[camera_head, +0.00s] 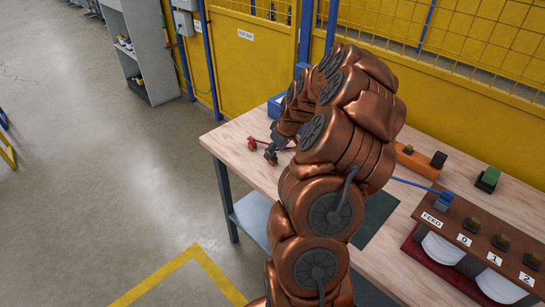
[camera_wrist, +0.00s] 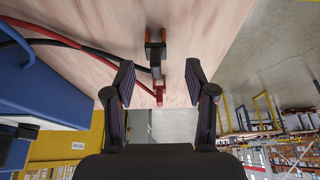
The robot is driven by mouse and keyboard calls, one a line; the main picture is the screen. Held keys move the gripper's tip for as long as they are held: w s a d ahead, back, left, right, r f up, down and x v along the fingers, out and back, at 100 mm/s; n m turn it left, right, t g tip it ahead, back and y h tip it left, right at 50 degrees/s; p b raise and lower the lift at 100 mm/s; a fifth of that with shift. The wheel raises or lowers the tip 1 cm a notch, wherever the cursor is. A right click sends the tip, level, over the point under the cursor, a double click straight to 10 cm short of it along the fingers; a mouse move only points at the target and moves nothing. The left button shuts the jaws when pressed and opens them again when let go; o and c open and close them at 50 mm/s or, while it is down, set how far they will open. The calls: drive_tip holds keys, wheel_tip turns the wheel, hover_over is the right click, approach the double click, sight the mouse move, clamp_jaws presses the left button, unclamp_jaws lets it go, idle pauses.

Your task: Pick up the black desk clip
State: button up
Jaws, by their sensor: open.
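The black desk clip (camera_wrist: 155,50) shows in the wrist view at the table's edge, upright in the picture and just beyond my fingertips. A black cable reaches it from the left. A red cable ends in a red plug (camera_wrist: 158,94) just below the clip in the picture. My gripper (camera_wrist: 158,74) is open, with one finger on either side of the plug and the clip's lower end. I cannot tell whether either finger touches anything. In the head view my gripper (camera_head: 273,150) is at the table's left edge, beside a red plug (camera_head: 252,144); the clip is hard to make out there.
A blue box (camera_wrist: 40,85) stands close on the left in the wrist view. The wooden table (camera_head: 235,143) also holds an orange block (camera_head: 415,160), a green-and-black block (camera_head: 488,179) and a FEED rack (camera_head: 470,235) at right. Yellow fencing (camera_head: 245,60) stands behind. Open floor lies left.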

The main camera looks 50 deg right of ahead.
sight(273, 157)
drive_tip(key=shift+w+d+f+p, duration=0.2)
drive_tip(key=shift+w+f+p, duration=0.65)
drive_tip(key=shift+f, duration=0.2)
drive_tip(key=shift+p+x, duration=0.4)
drive_tip(key=shift+x, duration=0.9)
clamp_jaws()
